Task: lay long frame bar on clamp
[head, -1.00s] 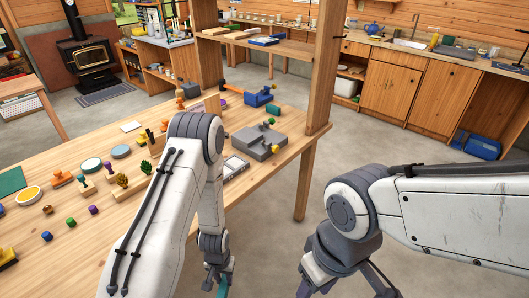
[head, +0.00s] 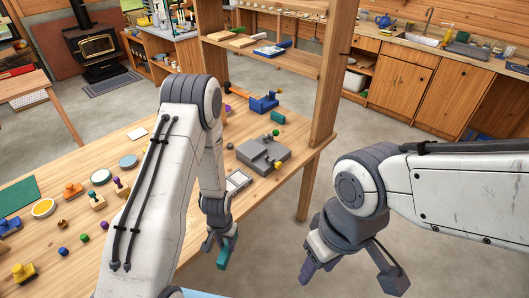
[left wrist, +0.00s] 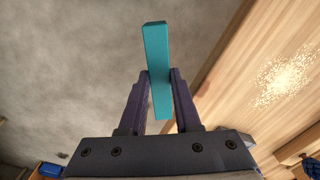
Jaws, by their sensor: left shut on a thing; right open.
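My left gripper (head: 219,243) is shut on a teal bar, the long frame bar (head: 230,253), beyond the table's front edge, over the floor. In the left wrist view the bar (left wrist: 157,60) sticks out past both fingers, slightly tilted. A grey block-like fixture with a green and a yellow knob, which looks like the clamp (head: 258,152), lies on the table near its right end, farther back than the bar. The bar and this clamp are well apart. My right gripper (head: 350,272) is open and empty over the floor at the right.
A wooden post (head: 325,90) rises at the table's right end, close to the clamp. Stamps and coloured pegs cover the table's left part.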

